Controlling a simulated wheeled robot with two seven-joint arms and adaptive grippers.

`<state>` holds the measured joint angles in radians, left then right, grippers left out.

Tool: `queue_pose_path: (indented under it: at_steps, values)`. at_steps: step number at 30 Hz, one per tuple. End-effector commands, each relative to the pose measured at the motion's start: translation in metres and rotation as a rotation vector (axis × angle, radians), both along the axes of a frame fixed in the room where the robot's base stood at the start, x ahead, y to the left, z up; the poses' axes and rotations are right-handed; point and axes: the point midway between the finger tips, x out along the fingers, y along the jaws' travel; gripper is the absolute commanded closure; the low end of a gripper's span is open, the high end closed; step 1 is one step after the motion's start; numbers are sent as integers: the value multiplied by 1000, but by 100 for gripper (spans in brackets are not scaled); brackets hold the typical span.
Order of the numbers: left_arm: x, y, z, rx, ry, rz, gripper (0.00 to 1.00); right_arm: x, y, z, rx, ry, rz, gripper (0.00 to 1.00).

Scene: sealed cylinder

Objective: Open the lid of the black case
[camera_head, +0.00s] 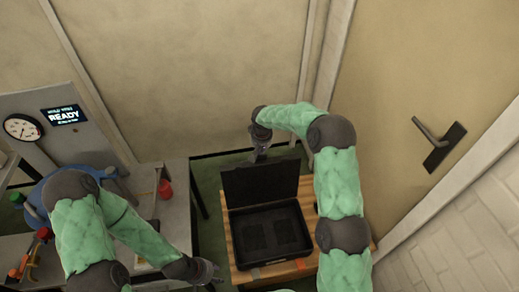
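The black case (268,240) sits on a wooden table with its lid (258,184) raised, standing up at the back. The open base shows a dark interior with two darker recessed shapes. My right gripper (260,155) points down at the top edge of the lid, from behind or above it. I cannot tell whether it touches the lid, and its fingers are too small and dark to read. My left gripper (214,272) is low, left of the case and apart from it. Its finger opening is unclear.
The wooden table (308,190) shows bare wood around the case. A grey bench (175,210) at left carries a red item (165,189). Behind stands a panel with a gauge (22,127) and a READY display (63,115). A door with a handle (430,133) is at right.

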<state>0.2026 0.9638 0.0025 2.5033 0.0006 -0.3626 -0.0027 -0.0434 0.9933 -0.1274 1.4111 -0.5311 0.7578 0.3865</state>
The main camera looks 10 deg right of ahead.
Motion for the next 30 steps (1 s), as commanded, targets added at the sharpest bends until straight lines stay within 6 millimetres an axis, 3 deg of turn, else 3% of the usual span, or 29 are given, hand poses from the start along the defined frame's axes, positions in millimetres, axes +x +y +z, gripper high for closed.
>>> queue_pose_path:
  at_steps: [15, 30]
  values:
    - [0, 0, -7, 0, 0, 0, 60, -60, 1, 12, 3, -8, 3, 100]
    - [0, 0, -7, 0, 0, 0, 60, -65, 1, 13, 3, -8, 2, 100]
